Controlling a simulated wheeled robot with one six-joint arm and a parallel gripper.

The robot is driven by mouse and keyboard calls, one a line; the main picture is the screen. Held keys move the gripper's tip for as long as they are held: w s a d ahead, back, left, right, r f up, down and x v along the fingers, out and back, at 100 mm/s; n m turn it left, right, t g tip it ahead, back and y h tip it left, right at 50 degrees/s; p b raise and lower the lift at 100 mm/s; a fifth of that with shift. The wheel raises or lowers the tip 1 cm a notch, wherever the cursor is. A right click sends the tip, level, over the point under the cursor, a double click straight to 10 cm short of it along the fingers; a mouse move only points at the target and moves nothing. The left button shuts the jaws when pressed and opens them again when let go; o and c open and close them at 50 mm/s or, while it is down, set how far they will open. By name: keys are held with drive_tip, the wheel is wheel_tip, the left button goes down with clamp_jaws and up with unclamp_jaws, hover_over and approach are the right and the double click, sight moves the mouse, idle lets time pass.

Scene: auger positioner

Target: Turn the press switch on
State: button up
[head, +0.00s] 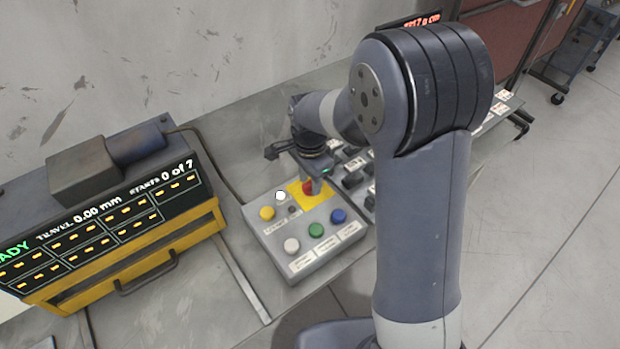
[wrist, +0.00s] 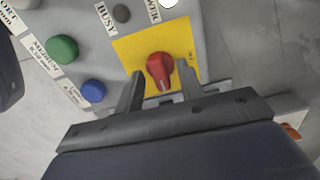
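A red rotary knob (head: 308,187) stands on a yellow plate (head: 321,200) at the back of the grey control box (head: 322,262). I take it for the press switch; no label naming it is readable. The knob (wrist: 160,70) also shows in the wrist view, its handle pointing down in the picture. My gripper (wrist: 160,74) is open, with one finger on each side of the knob and visible gaps between. In the head view my gripper (head: 316,182) is over the yellow plate and partly covers the knob.
The box carries yellow (head: 267,213), white (head: 291,245), green (head: 316,229) and blue (head: 338,215) buttons, a bright white lamp (head: 280,195) and a dark BUSY lamp (wrist: 121,13). A display unit (head: 110,225) reading READY stands left. Dark switches (head: 352,180) lie right of the knob.

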sight(310, 182)
wheel_tip(310, 182, up, 11)
drive_tip(key=shift+f, duration=0.15)
idle(0.4)
wheel_tip(310, 182, down, 11)
drive_tip(key=shift+r, duration=0.1)
idle(0.5)
